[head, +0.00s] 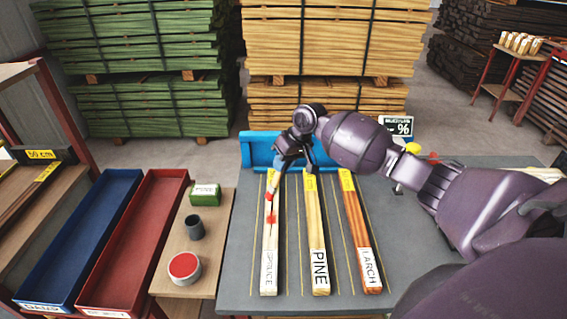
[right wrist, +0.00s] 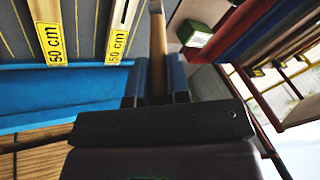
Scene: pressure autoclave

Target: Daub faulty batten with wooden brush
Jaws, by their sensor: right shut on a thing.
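My right gripper (head: 283,163) is shut on the wooden brush (head: 271,191), over the far part of the left batten. The brush's pale handle (right wrist: 157,55) shows between the fingers in the right wrist view, and its red tip points down at the batten. I cannot tell whether the tip touches. The spruce batten (head: 269,255) is pale and has a red paint mark near its middle. The pine batten (head: 317,235) and larch batten (head: 358,230) lie to its right without red marks. A round pot of red paint (head: 184,268) stands on the side board. My left gripper is out of view.
A dark cup (head: 194,228) and a green box (head: 205,190) stand near the paint pot. A red tray (head: 130,245) and a blue tray (head: 75,245) lie further left. A blue stop (head: 258,152) edges the grey table (head: 240,285). A moisture sign (head: 397,126) stands behind.

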